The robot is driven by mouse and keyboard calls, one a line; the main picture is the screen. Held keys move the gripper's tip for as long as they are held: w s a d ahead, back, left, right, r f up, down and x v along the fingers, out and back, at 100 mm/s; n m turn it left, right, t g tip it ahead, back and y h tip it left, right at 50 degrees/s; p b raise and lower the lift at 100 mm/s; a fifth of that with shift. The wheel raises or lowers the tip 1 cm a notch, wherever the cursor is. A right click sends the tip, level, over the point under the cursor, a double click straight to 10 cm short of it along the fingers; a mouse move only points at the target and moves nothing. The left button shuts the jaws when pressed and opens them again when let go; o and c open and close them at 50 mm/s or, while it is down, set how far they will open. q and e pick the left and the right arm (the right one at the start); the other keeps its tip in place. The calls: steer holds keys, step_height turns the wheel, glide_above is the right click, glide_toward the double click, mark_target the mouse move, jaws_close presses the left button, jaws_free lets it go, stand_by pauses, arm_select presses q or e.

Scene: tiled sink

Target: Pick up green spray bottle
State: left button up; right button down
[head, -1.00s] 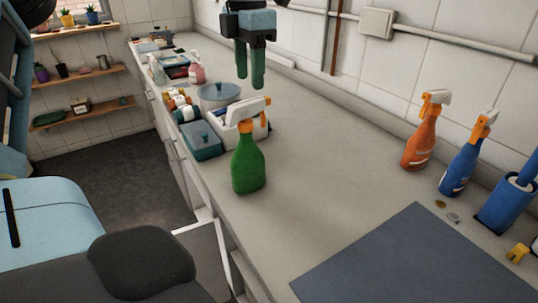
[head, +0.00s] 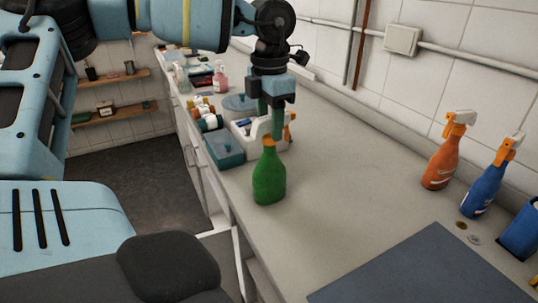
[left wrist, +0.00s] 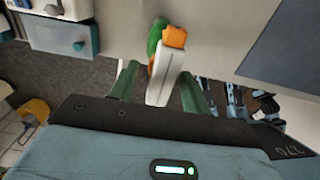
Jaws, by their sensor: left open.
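The green spray bottle (head: 269,178) stands upright on the counter near its front edge, with an orange collar and a white spray head. My left gripper (head: 276,122) points down just behind its top, and the fingers partly hide the spray head. In the left wrist view the white spray head (left wrist: 164,72) lies between the two open fingers of the left gripper (left wrist: 160,85), with the green body beyond. I cannot tell whether the fingers touch it. My right gripper is not in view.
A white caddy (head: 243,128) and a teal-lidded box (head: 223,149) stand close behind the bottle. An orange spray bottle (head: 443,160) and a blue one (head: 485,185) stand by the wall. A dark mat (head: 430,270) lies at front right. Counter between is clear.

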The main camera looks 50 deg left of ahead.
arm_select(q)
steer(key=shift+f, duration=0.1)
steer(key=shift+c, duration=0.2)
jaws_close()
stand_by(1.2)
